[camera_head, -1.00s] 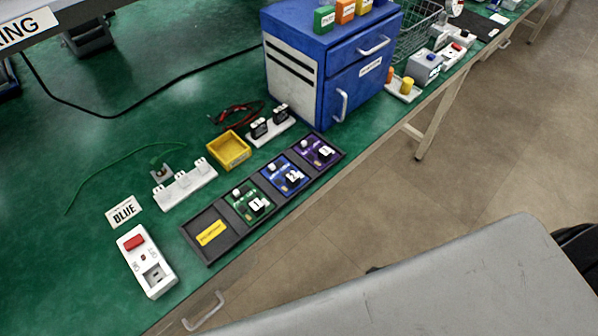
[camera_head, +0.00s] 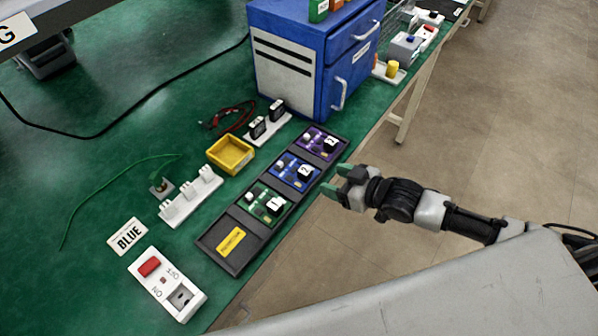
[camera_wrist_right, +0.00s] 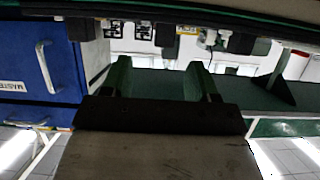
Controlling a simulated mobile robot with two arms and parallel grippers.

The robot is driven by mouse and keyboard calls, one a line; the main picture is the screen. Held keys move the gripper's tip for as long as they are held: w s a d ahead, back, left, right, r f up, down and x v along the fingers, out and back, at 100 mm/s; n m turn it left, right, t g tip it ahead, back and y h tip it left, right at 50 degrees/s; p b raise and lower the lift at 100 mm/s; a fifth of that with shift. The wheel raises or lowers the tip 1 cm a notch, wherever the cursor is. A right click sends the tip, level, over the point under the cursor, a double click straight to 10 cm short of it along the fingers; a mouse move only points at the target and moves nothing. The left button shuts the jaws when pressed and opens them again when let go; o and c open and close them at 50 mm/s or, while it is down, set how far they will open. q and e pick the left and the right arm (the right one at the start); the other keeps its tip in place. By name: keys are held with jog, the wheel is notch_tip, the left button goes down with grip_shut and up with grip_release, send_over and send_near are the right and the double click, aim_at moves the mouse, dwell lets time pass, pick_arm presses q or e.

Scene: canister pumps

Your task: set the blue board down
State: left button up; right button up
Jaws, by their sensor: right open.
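The blue board (camera_head: 290,170) lies in the middle-right compartment of a long black tray (camera_head: 243,257), between a green board (camera_head: 262,203) and a purple board (camera_head: 318,143). It carries a black block with a white top. My right gripper (camera_head: 336,180), with green fingertips, is open and empty beside the tray's right edge, apart from the boards. Its two spread fingers also show in the right wrist view (camera_wrist_right: 158,80). My left gripper is not in view.
The tray's near compartment holds only a yellow label (camera_head: 231,240). A blue cabinet (camera_head: 308,62) stands behind.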

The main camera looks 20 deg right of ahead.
aim_at(310, 174)
jog(key=x, duration=0.8)
jog(key=shift+s+a+r+p, duration=0.15)
jog(key=shift+s+a+p, duration=0.1)
jog(key=shift+p, duration=0.15)
jog(key=shift+c, duration=0.2)
jog(key=c, duration=1.1)
jog(key=shift+o, duration=0.2)
jog(key=shift+r, duration=0.1)
